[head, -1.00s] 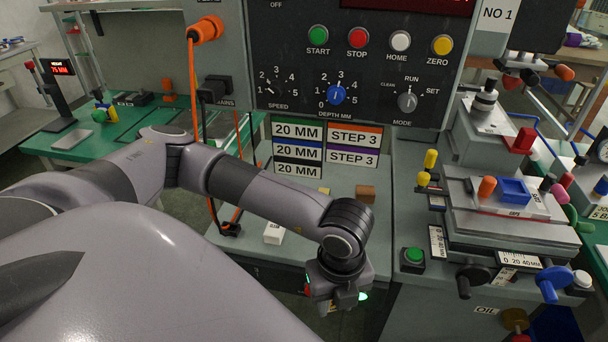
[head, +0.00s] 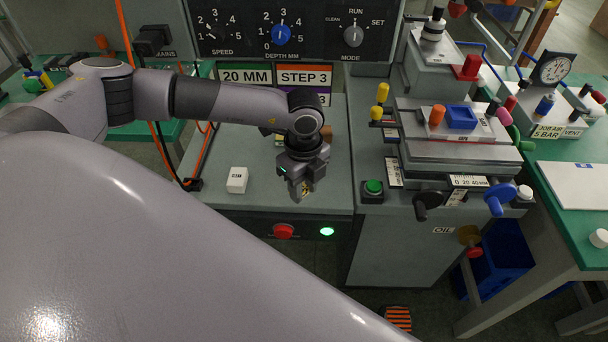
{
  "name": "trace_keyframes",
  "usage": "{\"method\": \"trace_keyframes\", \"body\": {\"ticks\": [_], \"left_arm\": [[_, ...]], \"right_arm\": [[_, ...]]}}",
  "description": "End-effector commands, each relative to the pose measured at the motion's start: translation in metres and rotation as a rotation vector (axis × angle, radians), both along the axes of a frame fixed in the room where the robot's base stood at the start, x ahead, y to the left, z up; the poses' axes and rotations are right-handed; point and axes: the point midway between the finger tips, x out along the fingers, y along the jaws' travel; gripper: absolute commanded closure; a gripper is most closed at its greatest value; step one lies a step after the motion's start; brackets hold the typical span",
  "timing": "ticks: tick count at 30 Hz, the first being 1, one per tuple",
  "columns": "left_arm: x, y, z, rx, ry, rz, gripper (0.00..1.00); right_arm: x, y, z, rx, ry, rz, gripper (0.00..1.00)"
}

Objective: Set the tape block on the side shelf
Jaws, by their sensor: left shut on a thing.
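My left gripper (head: 303,190) points down above the front part of the grey shelf (head: 262,196) under the control panel. It is shut on a small tan thing, taken to be the tape block (head: 304,188). The jaws hide most of it, and I cannot tell whether it touches the shelf. My right gripper is not in view.
A brown block (head: 326,132) sits behind my left wrist. A green button box (head: 372,190) and the slide unit with a blue knob (head: 497,200) stand to the right. A red button (head: 284,231) is on the front face. Shelf surface between white block and gripper is clear.

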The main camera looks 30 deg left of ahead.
Motion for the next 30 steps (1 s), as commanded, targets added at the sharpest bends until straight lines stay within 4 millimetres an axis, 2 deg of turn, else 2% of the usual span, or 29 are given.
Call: {"method": "trace_keyframes", "body": {"ticks": [3,6,14,21,30], "left_arm": [[0.019,0.011,0.001,0.001,-0.002,0.002,1.0],[0.029,0.017,0.0,0.001,0.0,0.001,1.0],[0.043,0.025,0.0,0.001,-0.002,-0.002,1.0],[0.043,0.026,-0.032,-0.001,0.0,-0.003,1.0],[0.043,0.026,-0.035,-0.002,-0.001,-0.003,1.0]], "right_arm": [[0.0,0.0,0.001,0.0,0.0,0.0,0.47],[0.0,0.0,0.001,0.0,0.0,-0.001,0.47],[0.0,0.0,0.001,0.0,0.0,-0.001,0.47],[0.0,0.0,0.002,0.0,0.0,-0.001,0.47],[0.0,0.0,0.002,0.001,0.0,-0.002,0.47]]}}
